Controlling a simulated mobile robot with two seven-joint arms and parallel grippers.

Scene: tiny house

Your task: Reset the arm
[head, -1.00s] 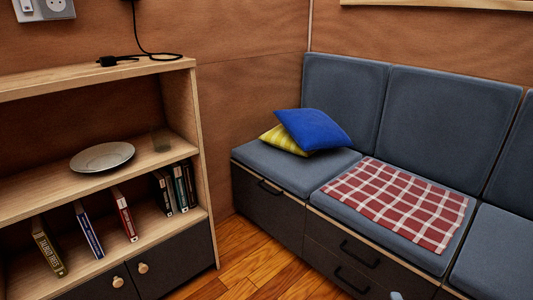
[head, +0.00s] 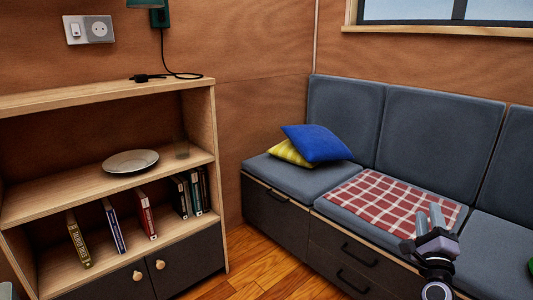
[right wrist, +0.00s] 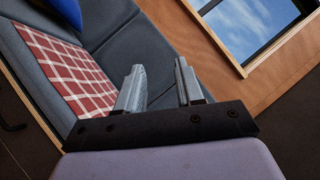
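My right gripper (head: 429,220) is at the lower right of the head view, in front of the bench seat and the checkered cloth. In the right wrist view its two fingers (right wrist: 158,88) stand apart with nothing between them, so it is open and empty. My left gripper does not show clearly; only a small grey piece of something is at the lower left edge of the head view.
A grey cushioned bench (head: 300,176) bears a blue pillow (head: 318,143), a yellow pillow (head: 290,153) and a red checkered cloth (head: 375,200). Wooden floor (head: 250,262) lies between.

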